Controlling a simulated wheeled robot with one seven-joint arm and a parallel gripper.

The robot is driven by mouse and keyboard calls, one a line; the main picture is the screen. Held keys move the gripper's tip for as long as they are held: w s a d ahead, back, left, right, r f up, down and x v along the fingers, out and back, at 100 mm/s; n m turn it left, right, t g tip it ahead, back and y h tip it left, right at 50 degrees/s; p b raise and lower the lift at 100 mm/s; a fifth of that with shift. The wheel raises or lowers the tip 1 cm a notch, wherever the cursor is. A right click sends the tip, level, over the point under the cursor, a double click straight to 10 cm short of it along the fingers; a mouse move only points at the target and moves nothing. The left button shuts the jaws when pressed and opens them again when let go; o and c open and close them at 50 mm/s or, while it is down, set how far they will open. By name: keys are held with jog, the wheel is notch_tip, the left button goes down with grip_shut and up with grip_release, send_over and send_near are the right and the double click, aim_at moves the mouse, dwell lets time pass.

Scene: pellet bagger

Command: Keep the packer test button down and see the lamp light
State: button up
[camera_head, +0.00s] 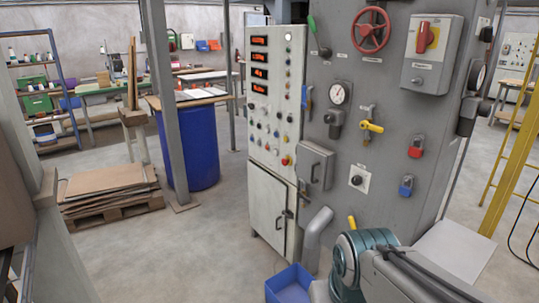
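The grey machine cabinet (340,60) fills the middle of the camera_head view. Its white control panel (277,88) carries red digit displays, rows of small buttons and lamps, and a red button (285,161) near the bottom. A black round control on a white plate (357,182) sits lower on the grey face. The labels are too small to read, so I cannot tell which control is the packer test button or which lamp belongs to it. My arm shows at the bottom right, in front of the cabinet. My gripper's fingers are not visible.
A blue bin (290,287) stands below. A yellow ladder (512,140) is at right.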

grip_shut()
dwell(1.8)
